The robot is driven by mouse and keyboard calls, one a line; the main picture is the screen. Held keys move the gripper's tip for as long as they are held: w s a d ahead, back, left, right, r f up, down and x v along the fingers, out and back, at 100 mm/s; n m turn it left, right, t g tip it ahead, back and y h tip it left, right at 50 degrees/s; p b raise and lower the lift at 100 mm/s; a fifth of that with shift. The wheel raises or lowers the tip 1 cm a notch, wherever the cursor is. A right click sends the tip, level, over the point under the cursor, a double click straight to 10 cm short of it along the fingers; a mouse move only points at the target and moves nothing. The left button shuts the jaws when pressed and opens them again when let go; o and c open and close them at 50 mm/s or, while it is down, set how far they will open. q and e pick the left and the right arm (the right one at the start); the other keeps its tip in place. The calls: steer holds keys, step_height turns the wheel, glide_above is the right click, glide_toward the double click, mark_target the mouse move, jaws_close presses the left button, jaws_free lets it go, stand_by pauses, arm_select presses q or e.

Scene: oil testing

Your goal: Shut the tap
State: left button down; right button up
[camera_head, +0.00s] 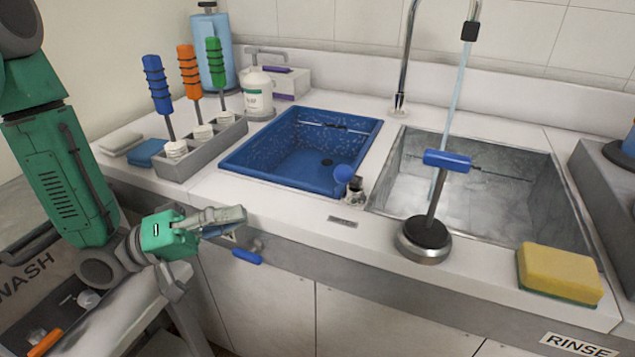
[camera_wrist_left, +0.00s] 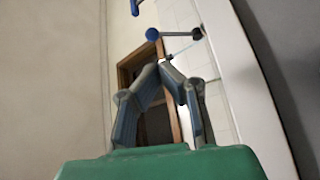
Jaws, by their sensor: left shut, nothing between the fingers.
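The faucet (camera_head: 404,50) rises behind the sinks, and water (camera_head: 455,100) runs from its nozzle (camera_head: 470,31) into the grey metal sink (camera_head: 567,205). A small metal valve (camera_head: 355,190) with a round blue knob (camera_head: 344,174) stands on the counter between the two sinks. A blue handle (camera_head: 247,256) sticks out of the counter's front face. Which control works the water, I cannot tell. My left gripper (camera_head: 242,214) is shut and empty, left of the knob and just above the front handle. In the left wrist view, its fingertips (camera_wrist_left: 166,65) meet below a round blue knob (camera_wrist_left: 152,35).
A blue T-handled tool (camera_head: 433,200) on a round base and a yellow sponge (camera_head: 559,273) stand along the front edge. A blue basin (camera_head: 235,160), a rack (camera_head: 205,150) of coloured-handled brushes and a pump bottle (camera_head: 258,95) occupy the left. Cabinet doors lie below.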

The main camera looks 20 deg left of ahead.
arm_select(q)
steer(key=shift+s+a+r+h, duration=0.25)
steer(key=shift+a+h, duration=0.15)
steer(key=shift+a, duration=0.15)
arm_select(e)
steer(key=shift+a, duration=0.3)
arm_select(q)
steer(key=shift+d, duration=0.1)
steer(key=b, duration=0.1)
glide_toward(350, 178)
steer(key=x, duration=0.4)
steer(key=w+x, duration=0.1)
steer(key=x, duration=0.1)
steer(key=shift+w+a, duration=0.1)
steer(key=shift+a, duration=0.25)
arm_select(e)
steer(key=shift+d+f, duration=0.15)
steer(key=shift+f, duration=0.5)
